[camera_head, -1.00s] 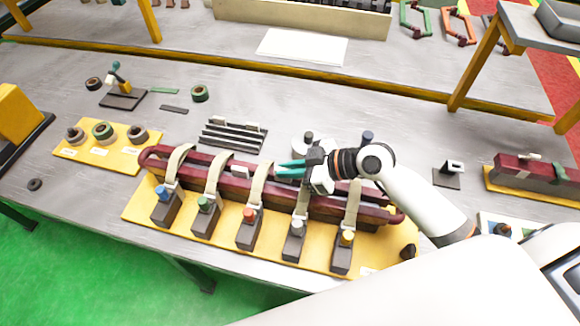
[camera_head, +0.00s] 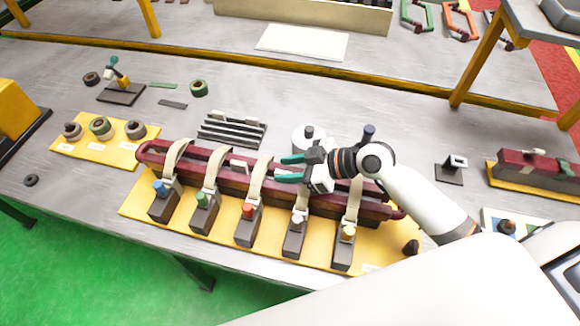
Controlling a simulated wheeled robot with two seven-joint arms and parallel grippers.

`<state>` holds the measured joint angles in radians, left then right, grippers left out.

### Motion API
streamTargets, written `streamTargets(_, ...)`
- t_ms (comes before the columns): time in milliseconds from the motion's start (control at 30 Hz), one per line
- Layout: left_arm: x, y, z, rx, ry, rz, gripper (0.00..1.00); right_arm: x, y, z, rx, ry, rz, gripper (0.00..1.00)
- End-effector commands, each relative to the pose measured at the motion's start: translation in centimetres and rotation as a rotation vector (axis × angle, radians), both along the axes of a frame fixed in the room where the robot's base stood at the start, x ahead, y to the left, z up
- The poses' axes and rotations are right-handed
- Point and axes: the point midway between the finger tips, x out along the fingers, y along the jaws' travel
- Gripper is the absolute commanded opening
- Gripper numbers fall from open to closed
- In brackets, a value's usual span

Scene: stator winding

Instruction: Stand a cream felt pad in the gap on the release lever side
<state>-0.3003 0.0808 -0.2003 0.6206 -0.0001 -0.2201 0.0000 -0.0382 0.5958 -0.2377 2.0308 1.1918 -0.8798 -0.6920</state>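A long dark red coil (camera_head: 221,182) lies along a yellow base plate, crossed by several cream straps on dark clamp blocks. A small cream piece (camera_head: 240,166), which looks like a felt pad, stands at the coil between two straps. My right gripper (camera_head: 291,168) is just above the coil, right of that piece. Its teal fingers are spread apart, with nothing seen between them. A dark slotted rack (camera_head: 233,132) behind the coil has small pale pieces on top. I cannot tell which part is the release lever. My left gripper is not in view.
A white round container (camera_head: 303,138) stands close behind my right gripper. A yellow tray (camera_head: 83,149) with several rings lies at left. Another red coil (camera_head: 527,168) lies at far right.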

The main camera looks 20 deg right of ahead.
Motion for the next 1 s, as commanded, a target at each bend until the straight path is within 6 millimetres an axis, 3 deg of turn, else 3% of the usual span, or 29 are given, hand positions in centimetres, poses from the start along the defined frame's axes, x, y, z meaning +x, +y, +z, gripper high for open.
streamTargets(267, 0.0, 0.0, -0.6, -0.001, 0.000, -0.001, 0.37, -0.7, -1.1, 0.4, -0.003, 0.000, -0.001, 0.37)
streamTargets(700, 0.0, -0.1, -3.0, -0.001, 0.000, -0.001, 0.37, -5.0, -7.4, 4.5, -0.003, 0.003, -0.001, 0.37)
streamTargets(1000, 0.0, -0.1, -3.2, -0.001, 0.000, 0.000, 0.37, -5.9, -8.7, 5.7, 0.000, 0.000, 0.001, 0.37)
